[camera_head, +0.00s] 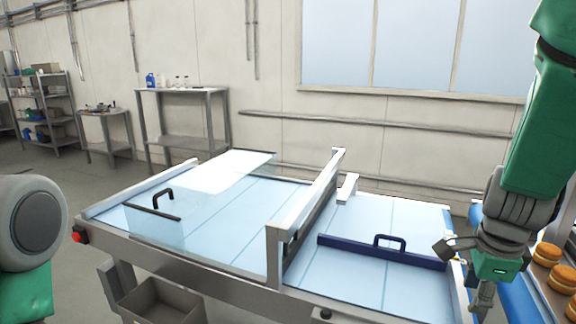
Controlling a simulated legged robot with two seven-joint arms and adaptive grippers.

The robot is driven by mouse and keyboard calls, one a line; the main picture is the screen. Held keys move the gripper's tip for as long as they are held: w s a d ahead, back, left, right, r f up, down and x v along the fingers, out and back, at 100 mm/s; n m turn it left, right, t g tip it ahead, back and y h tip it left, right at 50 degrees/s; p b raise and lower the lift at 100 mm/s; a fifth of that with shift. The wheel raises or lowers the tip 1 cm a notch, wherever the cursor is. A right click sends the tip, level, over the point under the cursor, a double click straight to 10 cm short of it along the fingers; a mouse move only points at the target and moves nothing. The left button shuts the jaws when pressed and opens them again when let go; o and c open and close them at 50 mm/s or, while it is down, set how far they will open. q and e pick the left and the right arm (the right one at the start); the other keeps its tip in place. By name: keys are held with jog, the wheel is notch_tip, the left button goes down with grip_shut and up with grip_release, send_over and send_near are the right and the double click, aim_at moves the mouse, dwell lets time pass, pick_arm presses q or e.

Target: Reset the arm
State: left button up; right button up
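My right arm comes down at the right edge, and its green-and-grey gripper (464,278) hangs beside the right end of the work table (240,282). Its fingers are spread apart, one towards the left and one pointing down, with nothing between them. Part of my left arm shows at the left edge as a grey joint and a green link. My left gripper is out of the picture.
Several filled rounds (548,255) sit by a blue-edged surface (518,290) at the right. The table carries a dark blue bar with a handle (380,252), a clear panel with a black handle (155,225) and a raised white divider (308,205). Shelves stand behind.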

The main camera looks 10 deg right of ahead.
jog(key=s+f+n+g+h+b, duration=0.1)
jog(key=s+f+n+b, duration=0.4)
jog(key=f, duration=0.6)
jog(key=s+f+n+g+h+b, duration=0.1)
jog(key=s+f+n, duration=0.35)
jog(key=f, duration=0.75)
pick_arm(q)
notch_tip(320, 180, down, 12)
jog(key=b, duration=0.5)
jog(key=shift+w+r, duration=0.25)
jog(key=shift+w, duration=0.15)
pick_arm(e)
jog(key=s+a+f+n+y, duration=0.1)
jog(key=s+a+f+n, duration=0.3)
jog(key=f+n, duration=0.3)
jog(key=s+a+f+n+y, duration=0.2)
jog(key=s+a+f+n, duration=0.3)
jog(key=s+f+n, duration=0.2)
notch_tip(320, 180, down, 2)
jog(key=shift+s+f+t, duration=0.1)
jog(key=shift+s+t, duration=0.1)
jog(key=shift+t, duration=0.1)
jog(key=shift+w+a, duration=0.1)
jog(key=shift+w, duration=0.05)
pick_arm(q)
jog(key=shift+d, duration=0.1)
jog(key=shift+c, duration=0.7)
